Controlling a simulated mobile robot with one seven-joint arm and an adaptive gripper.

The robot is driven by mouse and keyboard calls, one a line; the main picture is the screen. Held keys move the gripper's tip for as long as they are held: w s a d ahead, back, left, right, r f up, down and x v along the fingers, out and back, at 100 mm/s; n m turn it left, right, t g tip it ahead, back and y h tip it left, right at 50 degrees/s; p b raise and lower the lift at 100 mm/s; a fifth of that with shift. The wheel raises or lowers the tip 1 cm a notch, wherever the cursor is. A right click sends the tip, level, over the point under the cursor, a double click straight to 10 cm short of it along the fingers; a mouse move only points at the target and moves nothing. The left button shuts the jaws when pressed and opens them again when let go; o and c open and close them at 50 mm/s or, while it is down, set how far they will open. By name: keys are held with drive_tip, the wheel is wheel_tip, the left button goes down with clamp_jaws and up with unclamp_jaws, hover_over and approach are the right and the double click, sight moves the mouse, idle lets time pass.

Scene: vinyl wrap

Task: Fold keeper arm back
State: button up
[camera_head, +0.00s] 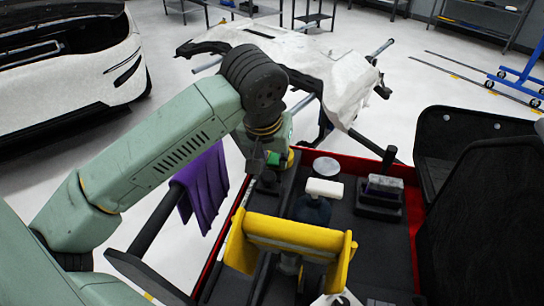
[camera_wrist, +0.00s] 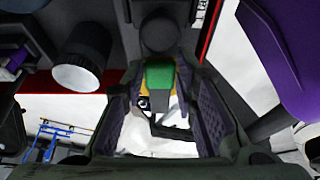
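My gripper (camera_head: 268,162) is over the far left part of the cart's red-rimmed tray, seen small and partly dark in the head view. In the wrist view my gripper (camera_wrist: 160,112) has its two fingers apart, with a gap between their padded inner faces. A green block (camera_wrist: 159,76) with yellow beside it shows between the fingers, below a dark rounded part (camera_wrist: 160,35). The green block also shows beside the gripper in the head view (camera_head: 273,159). I cannot tell whether the fingers touch it, nor which part is the keeper arm.
The tray (camera_head: 375,167) holds a yellow holder (camera_head: 295,235), a white-topped bottle (camera_head: 323,188) and a dark block (camera_head: 380,192). A purple cloth (camera_head: 204,185) hangs at the left. A white bumper (camera_head: 345,85) on a stand is behind; a white car (camera_head: 70,90) is left.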

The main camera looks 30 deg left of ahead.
clamp_jaws()
idle(0.5)
drive_tip(key=shift+w+r, duration=0.15)
drive_tip(key=shift+r, duration=0.15)
